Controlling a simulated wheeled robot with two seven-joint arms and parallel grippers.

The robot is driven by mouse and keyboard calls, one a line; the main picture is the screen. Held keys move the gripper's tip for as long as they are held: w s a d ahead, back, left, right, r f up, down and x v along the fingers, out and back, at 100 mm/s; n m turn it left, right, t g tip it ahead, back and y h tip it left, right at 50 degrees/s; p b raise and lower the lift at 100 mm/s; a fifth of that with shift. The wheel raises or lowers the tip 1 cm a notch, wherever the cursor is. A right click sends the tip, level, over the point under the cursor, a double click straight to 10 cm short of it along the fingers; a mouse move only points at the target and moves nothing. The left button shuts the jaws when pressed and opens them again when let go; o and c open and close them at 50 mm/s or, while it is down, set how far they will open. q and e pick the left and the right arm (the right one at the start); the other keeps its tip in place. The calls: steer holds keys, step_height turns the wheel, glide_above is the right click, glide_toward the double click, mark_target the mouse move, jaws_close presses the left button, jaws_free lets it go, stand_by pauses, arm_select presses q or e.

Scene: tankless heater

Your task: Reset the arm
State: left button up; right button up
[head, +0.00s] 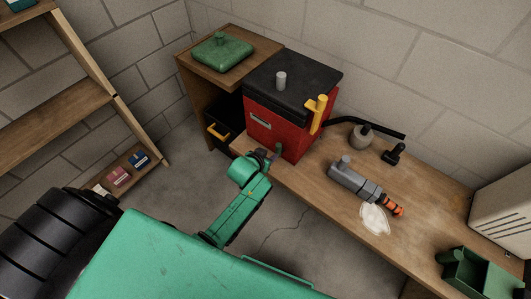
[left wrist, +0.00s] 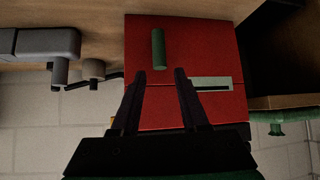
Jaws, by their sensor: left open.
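A red box-shaped heater (head: 273,128) with a black lid stands at the left end of the wooden bench. A small green lever (head: 278,149) is on its front; it also shows in the left wrist view (left wrist: 158,48). My left gripper (head: 268,157) is close in front of the heater's lower front. In the left wrist view, the gripper's two dark fingers (left wrist: 160,73) are apart and nothing is between them. The lever lies just beyond the fingertips, roughly in line with the gap; I cannot tell whether they touch. My right gripper is not in view.
A yellow handle (head: 319,114) is on the heater's right side. A green lidded item (head: 222,53) sits on a cabinet at left. A grey tool (head: 352,182), a white cloth-like patch (head: 374,219) and a green bin (head: 478,272) are on the bench. Shelves stand far left.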

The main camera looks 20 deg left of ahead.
arm_select(q)
steer(key=v, duration=0.3)
steer(key=shift+s, duration=0.1)
stand_by(0.3)
steer(key=s+a+f+g+b, duration=0.1)
steer(key=s+f, duration=0.2)
steer(key=f, duration=0.3)
steer(key=s+f+g, duration=0.1)
steer(key=s+f, duration=0.3)
steer(key=f, duration=0.3)
steer(key=s+a+f+g, duration=0.2)
steer(key=s+f, duration=0.4)
steer(key=s, duration=0.3)
steer(key=s+a+f+m+g+b, duration=0.1)
steer(key=s+a+f+g, duration=0.1)
steer(key=s+f, duration=0.4)
steer(key=s+a+f+g+y+b, duration=0.1)
steer(key=s+a+f, duration=0.3)
steer(key=s, duration=1)
step_height(320, 180, down, 3)
steer(key=shift+r+g, duration=0.1)
steer(key=shift+g, duration=0.7)
steer(key=shift+s, duration=0.1)
